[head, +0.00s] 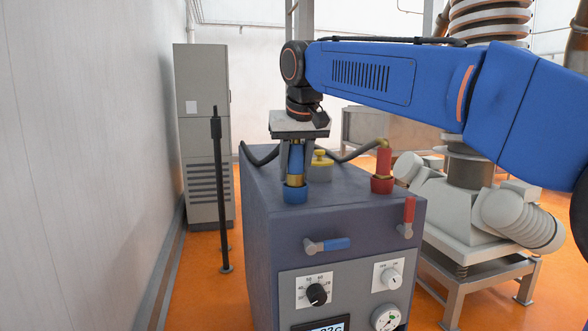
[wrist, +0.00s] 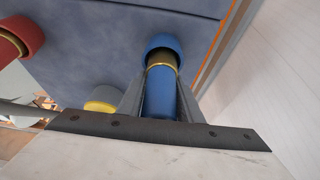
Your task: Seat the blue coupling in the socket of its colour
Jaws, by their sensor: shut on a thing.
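The blue coupling (head: 296,160) is upright between the fingers of my gripper (head: 294,168), which is shut on it. In the wrist view the coupling (wrist: 160,97) shows its blue body and brass collar, between the two fingers of my gripper (wrist: 161,88). The blue socket (head: 294,194) is on top of the grey machine cabinet, directly under the coupling. In the wrist view the coupling's brass end meets the opening of the blue socket (wrist: 165,41). I cannot tell how deep it sits.
A red coupling (head: 383,162) with a hose stands in the red socket (head: 381,186) to the right. A yellow fitting (head: 320,167) is just behind my gripper. The cabinet (head: 335,195) has a blue-handled lever (head: 328,245) and a red-handled lever (head: 408,214) in front.

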